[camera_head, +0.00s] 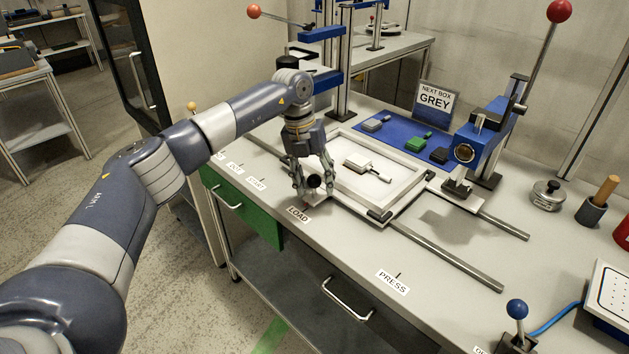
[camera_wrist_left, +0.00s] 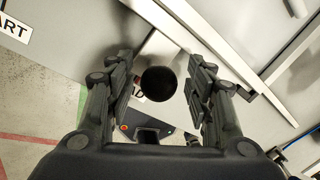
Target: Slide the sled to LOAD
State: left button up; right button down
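The sled (camera_head: 388,150) is a pale framed tray on metal rails in the middle of the bench. A light grey part with a handle (camera_head: 367,165) lies on it. The sled's black ball knob (camera_head: 314,182) is at its near left side, close above the LOAD label (camera_head: 299,214). My left gripper (camera_head: 313,186) points down with its fingers on either side of the knob. In the left wrist view the knob (camera_wrist_left: 158,84) sits between the open fingers, with a gap visible on both sides. My right gripper is not in view.
The rails (camera_head: 450,258) run right past the PRESS label (camera_head: 392,282). A blue lever press (camera_head: 480,145) stands behind them at right. A blue mat (camera_head: 400,135) holds several small boxes beside a NEXT BOX GREY sign (camera_head: 436,100). A blue-knobbed lever (camera_head: 517,310) stands at front right.

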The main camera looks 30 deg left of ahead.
pick_arm(q)
jog(key=shift+r, duration=0.15)
notch_tip(320, 180, up, 12)
jog(key=a, duration=0.2)
jog(key=shift+s+f, duration=0.25)
jog(key=shift+s, duration=0.05)
jog(key=shift+a, duration=0.1)
